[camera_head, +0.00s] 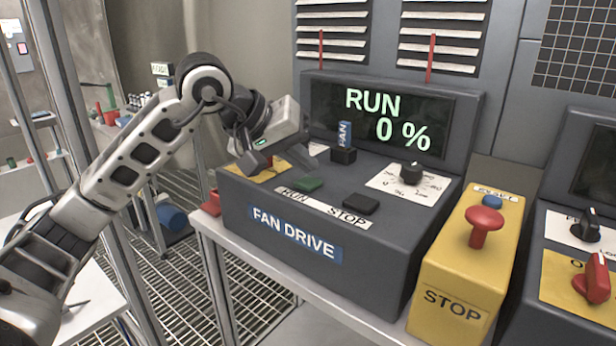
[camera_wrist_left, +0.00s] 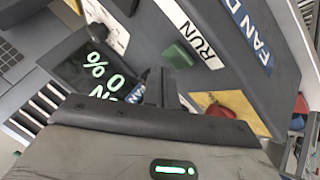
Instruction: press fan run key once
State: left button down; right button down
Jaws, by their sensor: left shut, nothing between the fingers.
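The fan drive (camera_head: 290,233) is a dark grey console with a sloped top. Its green run key (camera_head: 308,185) sits behind the white RUN label; it also shows in the wrist view (camera_wrist_left: 180,54). The black stop key (camera_head: 360,204) is to its right by the STOP label. The display (camera_head: 385,118) reads RUN 0 %. My left gripper (camera_head: 288,152) is over the console's left part, behind and above the green key and apart from it. Its fingers (camera_wrist_left: 160,84) are shut and empty in the wrist view. My right gripper is not in view.
A FAN-tagged switch (camera_head: 343,154) and a dial (camera_head: 411,172) stand on the console top. A yellow STOP box (camera_head: 458,270) with a red mushroom button (camera_head: 484,226) stands to the right. Another console (camera_head: 560,250) is beyond it. A yellow plate (camera_wrist_left: 222,103) lies near my gripper.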

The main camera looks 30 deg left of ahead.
aim_at(302, 183)
pick_arm(q)
notch_tip(302, 183, up, 5)
jog(key=p, duration=0.4)
jog(key=shift+r, duration=0.1)
dwell(0.7)
